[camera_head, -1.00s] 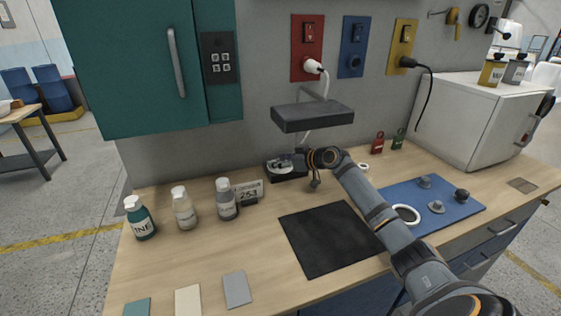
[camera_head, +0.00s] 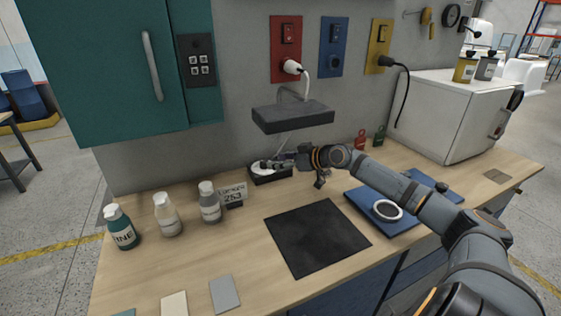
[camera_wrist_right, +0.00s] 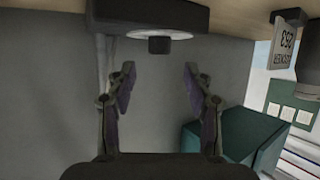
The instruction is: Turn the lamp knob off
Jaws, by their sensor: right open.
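The lamp has a dark flat head (camera_head: 292,117) over the bench and a black base (camera_head: 270,177) on the worktop against the wall. On the base is a white disc (camera_wrist_right: 178,35) with a short dark knob (camera_wrist_right: 158,46), seen in the right wrist view. My right gripper (camera_head: 272,163) is at the lamp base, low above the worktop, coming from the right. In the right wrist view its fingers (camera_wrist_right: 158,72) are apart and empty. The knob is beyond the fingertips, roughly centred between them, with a visible gap. My left gripper is not in view.
Several bottles (camera_head: 167,215) and a number sign (camera_head: 232,194) stand left of the base. A black mat (camera_head: 316,238) and blue mat (camera_head: 365,212) lie in front. A teal cabinet (camera_head: 105,75) hangs upper left; a white box (camera_head: 450,115) stands at right.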

